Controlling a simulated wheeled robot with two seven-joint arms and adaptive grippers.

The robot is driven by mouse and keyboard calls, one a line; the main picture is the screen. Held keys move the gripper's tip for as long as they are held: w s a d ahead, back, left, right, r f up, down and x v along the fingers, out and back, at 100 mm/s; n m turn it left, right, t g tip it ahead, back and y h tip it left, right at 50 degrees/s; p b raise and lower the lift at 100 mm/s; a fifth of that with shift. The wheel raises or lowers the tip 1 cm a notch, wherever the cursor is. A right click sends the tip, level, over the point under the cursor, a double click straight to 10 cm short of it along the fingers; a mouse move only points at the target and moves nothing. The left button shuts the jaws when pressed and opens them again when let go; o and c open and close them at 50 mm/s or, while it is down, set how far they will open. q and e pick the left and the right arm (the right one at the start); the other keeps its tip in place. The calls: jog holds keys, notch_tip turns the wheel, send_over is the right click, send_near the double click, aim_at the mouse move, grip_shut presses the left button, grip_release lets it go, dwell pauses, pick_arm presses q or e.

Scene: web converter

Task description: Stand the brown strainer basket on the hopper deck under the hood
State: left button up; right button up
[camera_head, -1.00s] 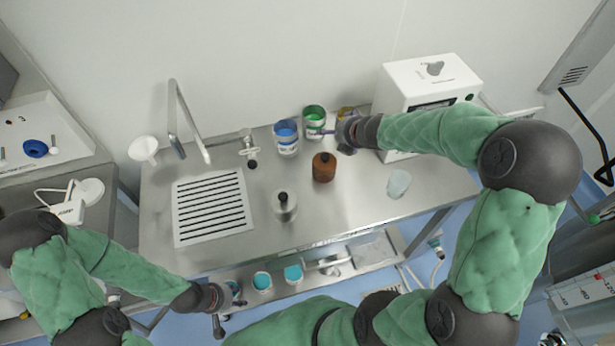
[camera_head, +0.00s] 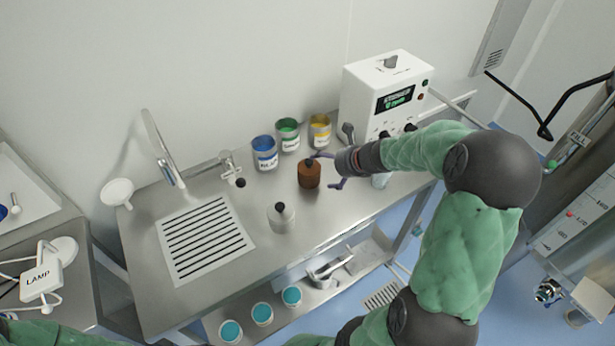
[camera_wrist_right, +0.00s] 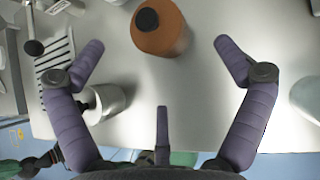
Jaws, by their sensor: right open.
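A brown, rounded bottle-like thing with a dark top (camera_head: 309,174) stands upright on the steel counter (camera_head: 300,222). I see no other brown object that could be the strainer basket. My right gripper (camera_head: 326,170) is just right of it, fingers open toward it. In the right wrist view, the brown thing (camera_wrist_right: 163,35) sits ahead, between and slightly beyond the open fingertips (camera_wrist_right: 160,46). They look clear of it and the gripper is empty. I cannot identify a hopper deck or hood. My left gripper is out of view.
Blue (camera_head: 265,153), green (camera_head: 288,135) and yellow (camera_head: 320,131) cans stand behind. A pale bottle with a dark cap (camera_head: 281,217) stands in front left. A white instrument box (camera_head: 386,95) is behind my right arm. A slotted drain (camera_head: 204,240) and tap (camera_head: 163,150) lie left.

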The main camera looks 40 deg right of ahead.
aim_at(313, 170)
jog(key=b+x, duration=0.1)
jog(key=x, duration=0.2)
jog(key=shift+w+a+f, duration=0.1)
jog(key=shift+w+f, duration=0.15)
jog(key=b+x, duration=0.1)
jog(key=x, duration=0.3)
jog(key=shift+w+a+f+b, duration=0.1)
jog(key=shift+w+f+b, duration=0.1)
jog(key=shift+f+b, duration=0.15)
jog(key=shift+c, duration=1.1)
jog(key=c, duration=1.4)
jog(key=shift+o, duration=0.2)
jog(key=shift+r, duration=0.15)
